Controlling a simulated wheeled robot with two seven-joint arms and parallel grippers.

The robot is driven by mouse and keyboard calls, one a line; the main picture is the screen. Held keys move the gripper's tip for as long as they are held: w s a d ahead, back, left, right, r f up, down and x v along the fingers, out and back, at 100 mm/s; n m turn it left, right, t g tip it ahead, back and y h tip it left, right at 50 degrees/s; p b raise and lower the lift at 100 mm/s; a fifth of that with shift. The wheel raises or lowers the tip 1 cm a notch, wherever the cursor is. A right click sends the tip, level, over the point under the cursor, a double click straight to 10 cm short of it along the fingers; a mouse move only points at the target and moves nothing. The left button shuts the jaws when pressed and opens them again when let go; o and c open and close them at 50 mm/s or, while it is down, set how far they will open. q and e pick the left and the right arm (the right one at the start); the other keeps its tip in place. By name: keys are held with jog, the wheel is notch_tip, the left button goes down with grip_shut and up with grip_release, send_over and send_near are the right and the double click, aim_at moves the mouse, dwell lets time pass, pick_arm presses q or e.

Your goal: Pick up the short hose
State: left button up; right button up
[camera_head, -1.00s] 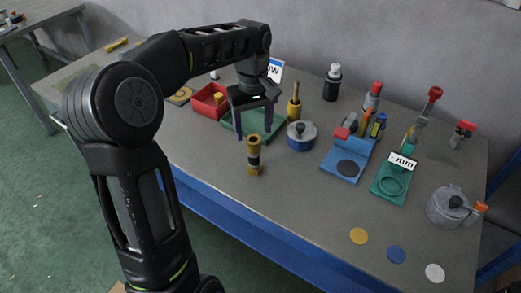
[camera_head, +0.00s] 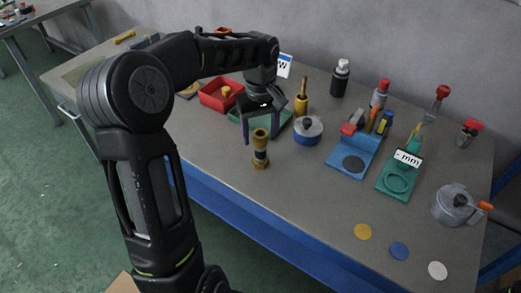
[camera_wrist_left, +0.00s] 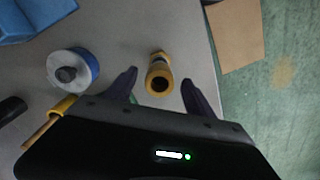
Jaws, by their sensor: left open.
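The short hose (camera_head: 260,153) is a stubby upright piece with brass-yellow ends and a dark middle. It stands on the grey table near its front edge. In the left wrist view the hose (camera_wrist_left: 159,75) is seen end-on, its dark bore facing the camera, between the two purple fingertips and a little beyond them. My left gripper (camera_head: 262,132) is open and empty, pointing down just behind and above the hose in the head view. The left gripper (camera_wrist_left: 159,86) also shows open in the wrist view, with a gap on both sides of the hose. My right gripper is out of view.
Blue (camera_head: 345,163) and green (camera_head: 394,183) stands are to the right. The front table strip is mostly clear.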

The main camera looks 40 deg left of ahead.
aim_at(260, 143)
pick_arm(q)
notch_tip(260, 143, down, 4)
jog(key=shift+f+p, duration=0.1)
jog(key=shift+p, duration=0.3)
dwell(0.3)
grip_shut()
dwell(0.5)
